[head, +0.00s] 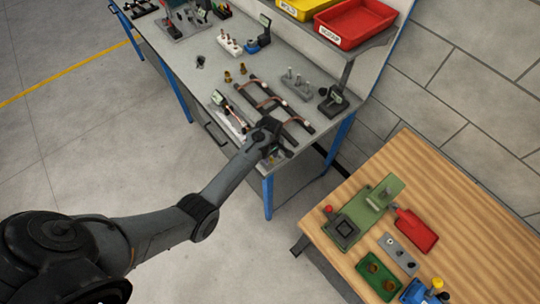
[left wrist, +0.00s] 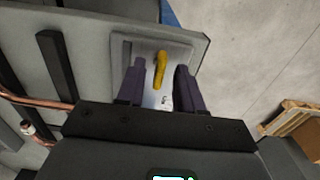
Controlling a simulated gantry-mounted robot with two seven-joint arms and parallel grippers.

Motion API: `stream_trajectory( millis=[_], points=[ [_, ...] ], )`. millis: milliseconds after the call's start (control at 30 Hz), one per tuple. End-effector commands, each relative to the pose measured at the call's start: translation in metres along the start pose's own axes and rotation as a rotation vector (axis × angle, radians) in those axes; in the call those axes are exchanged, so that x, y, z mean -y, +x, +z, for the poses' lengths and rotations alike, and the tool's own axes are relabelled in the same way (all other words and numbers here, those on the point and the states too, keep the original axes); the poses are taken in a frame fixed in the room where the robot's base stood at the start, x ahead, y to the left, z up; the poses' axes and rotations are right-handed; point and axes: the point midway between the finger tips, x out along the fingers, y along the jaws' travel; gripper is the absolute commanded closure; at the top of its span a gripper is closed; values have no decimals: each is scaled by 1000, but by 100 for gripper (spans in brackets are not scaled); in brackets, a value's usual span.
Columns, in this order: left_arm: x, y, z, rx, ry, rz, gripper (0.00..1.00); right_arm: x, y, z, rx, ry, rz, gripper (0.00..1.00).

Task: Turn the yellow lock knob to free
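In the left wrist view a yellow lock knob (left wrist: 160,68), shaped like a short lever, stands on a light grey plate (left wrist: 123,50) near the bench edge. My left gripper (left wrist: 159,78) is open, with its two dark fingers on either side of the knob and a visible gap to each. I cannot tell how deep the knob sits between the fingers. In the head view my left gripper (head: 272,141) is over the near corner of the grey bench (head: 185,62) and hides the knob. My right gripper is not in view.
A grey block with pins (head: 296,84) and a dark device (head: 333,102) stand farther back. Red (head: 355,22) and yellow bins are on a shelf above. A wooden table (head: 465,145) stands at the right.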

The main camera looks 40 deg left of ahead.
Motion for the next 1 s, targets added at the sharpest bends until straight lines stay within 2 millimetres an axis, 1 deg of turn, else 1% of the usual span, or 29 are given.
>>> stream_trajectory(
  millis=[300,333,500,567,833,1000],
  points=[
    [0,2,0,-1,0,1,64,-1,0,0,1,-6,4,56],
    [0,2,0,-1,0,1,65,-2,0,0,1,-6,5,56],
    [0,2,0,-1,0,1,91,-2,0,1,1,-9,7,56],
    [0,2,0,-1,0,1,100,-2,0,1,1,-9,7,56],
    [0,2,0,0,-4,0,100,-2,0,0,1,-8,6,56],
    [0,1,0,0,-39,1,100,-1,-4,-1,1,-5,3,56]
  ],
)
